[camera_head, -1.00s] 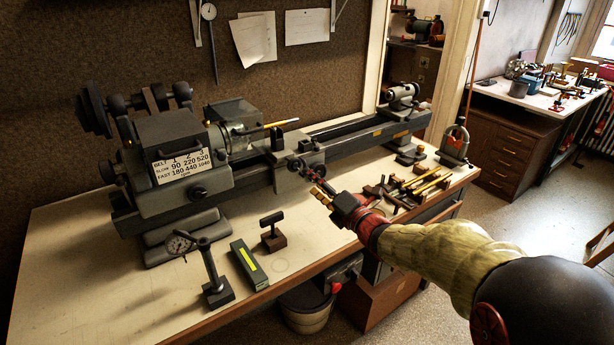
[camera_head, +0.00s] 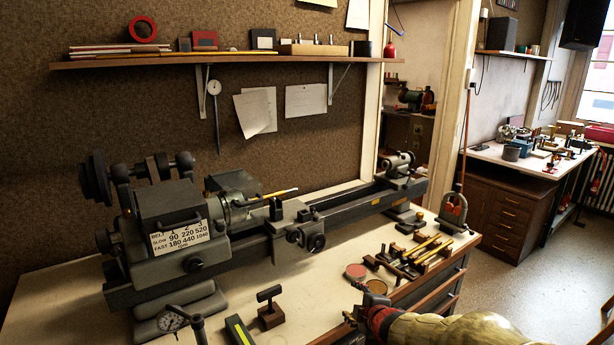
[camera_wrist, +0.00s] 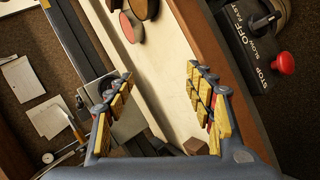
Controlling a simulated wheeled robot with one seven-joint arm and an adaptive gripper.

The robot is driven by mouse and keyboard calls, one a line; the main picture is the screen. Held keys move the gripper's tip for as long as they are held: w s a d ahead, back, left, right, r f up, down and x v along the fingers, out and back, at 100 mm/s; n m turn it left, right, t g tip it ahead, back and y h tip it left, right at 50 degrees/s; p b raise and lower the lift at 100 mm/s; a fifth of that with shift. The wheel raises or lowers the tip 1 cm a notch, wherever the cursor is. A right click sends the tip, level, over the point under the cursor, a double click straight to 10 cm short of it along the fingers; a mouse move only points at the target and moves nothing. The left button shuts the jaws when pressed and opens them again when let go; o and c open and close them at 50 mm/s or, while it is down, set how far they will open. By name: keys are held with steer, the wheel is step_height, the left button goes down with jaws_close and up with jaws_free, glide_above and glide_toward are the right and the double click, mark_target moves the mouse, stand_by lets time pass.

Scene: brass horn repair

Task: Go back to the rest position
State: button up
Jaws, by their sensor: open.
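My gripper (camera_head: 352,315) is low in the head view, by the front edge of the bench. In the wrist view (camera_wrist: 162,105) its two yellow-padded fingers stand wide apart with nothing between them. The pale bench top shows beneath and between the fingers. The grey lathe (camera_head: 180,230) stands along the back of the bench, apart from the gripper. Most of my arm is cut off by the bottom edge of the head view.
A red round tin (camera_head: 356,271) and a brown one (camera_head: 376,287) lie near the gripper. Brass-coloured rods (camera_head: 430,247) lie right of them. A dark block with a T-handle (camera_head: 269,310) stands left. A switch box with a red knob (camera_wrist: 283,62) is beyond the bench edge.

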steer(key=s+d+r+m+g+h+p, duration=0.1)
steer(key=s+d+m+g, duration=0.2)
steer(key=s, duration=0.5)
steer(key=s+d+r+m+g+h+p, duration=0.1)
steer(key=s+d+r+m, duration=0.1)
steer(key=s+m, duration=0.5)
steer(key=s+d+r+m+g+h+p, duration=0.1)
steer(key=s+d+m+g, duration=0.2)
steer(key=s, duration=0.5)
steer(key=s+a+r+m+g+p, duration=0.15)
steer(key=s+r+m, duration=0.35)
steer(key=s, duration=0.8)
step_height(320, 180, up, 8)
steer(key=s+a+t+p, duration=0.1)
steer(key=t+p, duration=0.1)
steer(key=shift+s+r+n+y, duration=0.25)
steer(key=shift+s+n+y, duration=0.15)
steer(key=shift+t, duration=0.25)
